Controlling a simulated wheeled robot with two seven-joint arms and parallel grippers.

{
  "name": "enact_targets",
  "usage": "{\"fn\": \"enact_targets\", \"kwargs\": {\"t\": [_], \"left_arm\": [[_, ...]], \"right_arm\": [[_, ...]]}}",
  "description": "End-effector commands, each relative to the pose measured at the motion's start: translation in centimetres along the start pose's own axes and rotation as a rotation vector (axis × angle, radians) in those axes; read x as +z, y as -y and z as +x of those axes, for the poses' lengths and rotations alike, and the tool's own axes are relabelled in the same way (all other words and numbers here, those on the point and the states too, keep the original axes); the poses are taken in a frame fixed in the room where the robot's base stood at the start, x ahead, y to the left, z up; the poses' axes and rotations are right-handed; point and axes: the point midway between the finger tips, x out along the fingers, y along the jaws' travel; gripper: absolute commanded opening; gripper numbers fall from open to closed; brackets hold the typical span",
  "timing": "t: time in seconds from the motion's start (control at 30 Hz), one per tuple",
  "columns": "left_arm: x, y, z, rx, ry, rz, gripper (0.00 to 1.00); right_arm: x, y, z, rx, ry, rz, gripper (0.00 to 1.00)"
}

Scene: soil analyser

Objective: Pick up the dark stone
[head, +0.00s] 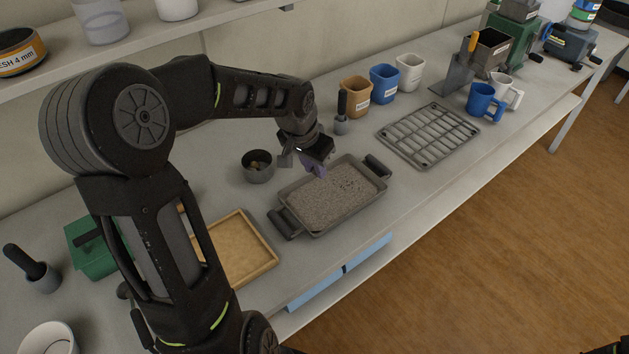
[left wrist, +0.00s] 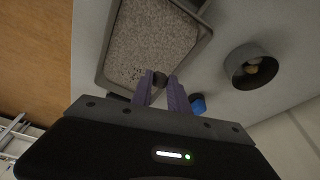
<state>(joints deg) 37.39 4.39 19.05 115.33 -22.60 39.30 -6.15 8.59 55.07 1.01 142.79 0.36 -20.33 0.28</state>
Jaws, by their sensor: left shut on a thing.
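My left gripper (head: 318,170) is over the far edge of a grey two-handled tray (head: 384,186) of grainy grey soil (head: 325,203). In the left wrist view, the fingers (left wrist: 160,90) are shut on a small dark stone (left wrist: 160,78) at their tips. The tray (left wrist: 196,52) and soil (left wrist: 150,40) lie beyond it. I cannot tell how far the stone is above the soil. In the head view the gripper hides the stone. My right gripper is not in view.
A small dark bowl (head: 258,173) with pebbles stands left of the tray. A wooden tray (head: 272,262) lies at the near left and a metal rack (head: 428,135) to the right. Cups (head: 384,85) stand behind. A shelf (head: 190,27) runs above the bench's back.

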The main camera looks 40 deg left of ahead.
Motion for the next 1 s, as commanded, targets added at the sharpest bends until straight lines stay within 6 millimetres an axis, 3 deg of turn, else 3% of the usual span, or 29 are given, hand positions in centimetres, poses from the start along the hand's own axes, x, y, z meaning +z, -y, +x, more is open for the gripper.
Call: {"fn": "enact_targets", "kwargs": {"t": [0.1,0.27,1.0], "left_arm": [[-0.6,0.1,-1.6,-0.002,-0.002,-0.001,0.0],[-0.7,0.0,-2.4,0.001,0.001,0.0,0.0],[-0.6,-0.3,-1.7,0.003,0.003,0.003,0.0]], "right_arm": [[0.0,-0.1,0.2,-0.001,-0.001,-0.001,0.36],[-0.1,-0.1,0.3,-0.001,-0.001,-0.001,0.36],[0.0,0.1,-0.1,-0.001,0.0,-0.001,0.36]]}}
